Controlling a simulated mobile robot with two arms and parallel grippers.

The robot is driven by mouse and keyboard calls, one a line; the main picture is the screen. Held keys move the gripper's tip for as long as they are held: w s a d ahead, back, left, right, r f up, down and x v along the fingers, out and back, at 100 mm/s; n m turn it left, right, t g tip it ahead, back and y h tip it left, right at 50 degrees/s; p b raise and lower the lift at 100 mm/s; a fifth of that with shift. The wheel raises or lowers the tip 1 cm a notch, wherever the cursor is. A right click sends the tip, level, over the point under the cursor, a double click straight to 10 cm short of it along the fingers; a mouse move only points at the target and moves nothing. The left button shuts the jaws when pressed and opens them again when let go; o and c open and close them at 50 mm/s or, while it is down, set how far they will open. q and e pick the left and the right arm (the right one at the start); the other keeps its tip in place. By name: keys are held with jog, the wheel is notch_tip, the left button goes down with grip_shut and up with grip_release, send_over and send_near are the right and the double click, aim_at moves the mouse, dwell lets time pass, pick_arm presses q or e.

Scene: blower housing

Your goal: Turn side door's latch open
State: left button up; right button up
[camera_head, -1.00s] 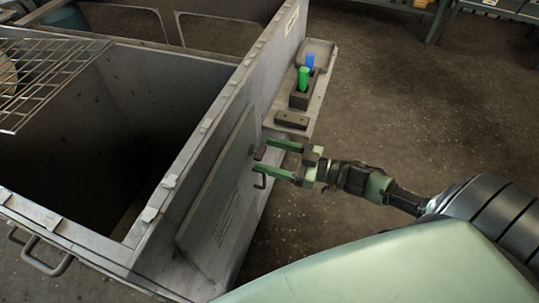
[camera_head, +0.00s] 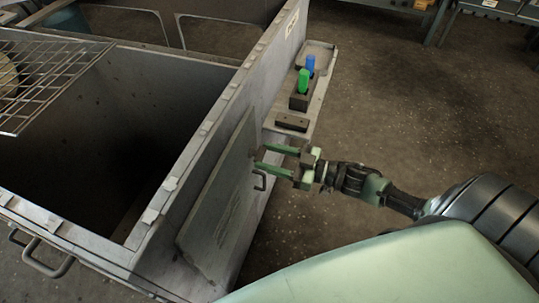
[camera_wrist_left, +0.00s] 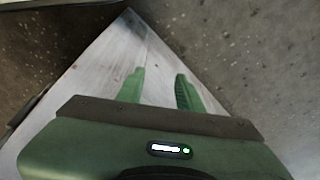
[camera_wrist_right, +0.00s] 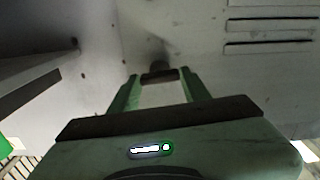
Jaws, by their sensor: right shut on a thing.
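The side door (camera_head: 218,200) is a grey panel that looks flat against the right wall of the blower housing. The latch (camera_wrist_right: 160,75) is a small dark block on the metal in the right wrist view. My right gripper (camera_head: 260,158) is at the door's upper far edge, with its fingers on either side of the latch and shut on it. It also shows in the right wrist view (camera_wrist_right: 158,86). My left gripper (camera_wrist_left: 158,82) is open and empty, above a pale flat surface.
A side shelf (camera_head: 318,92) beyond the gripper holds a block with a green (camera_head: 303,82) and a blue handle (camera_head: 310,64), and a dark bar (camera_head: 292,122). The housing is open on top, with a wire grate (camera_head: 45,75). Floor to the right is clear.

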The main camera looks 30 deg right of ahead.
pick_arm(q)
jog(key=shift+s+f+p, duration=0.2)
jog(key=shift+f, duration=0.5)
jog(key=shift+s+f+p, duration=0.15)
jog(key=shift+s+f, duration=0.05)
jog(key=shift+f, duration=0.55)
jog(key=shift+s+f+p, duration=0.2)
jog(key=shift+f, duration=0.5)
pick_arm(e)
jog(key=shift+f+n, duration=0.1)
jog(key=shift+n, duration=8.5)
jog(key=o, duration=1.4)
jog(key=shift+c, duration=0.2)
pick_arm(q)
jog(key=shift+s, duration=0.1)
pick_arm(e)
jog(key=shift+s, duration=0.1)
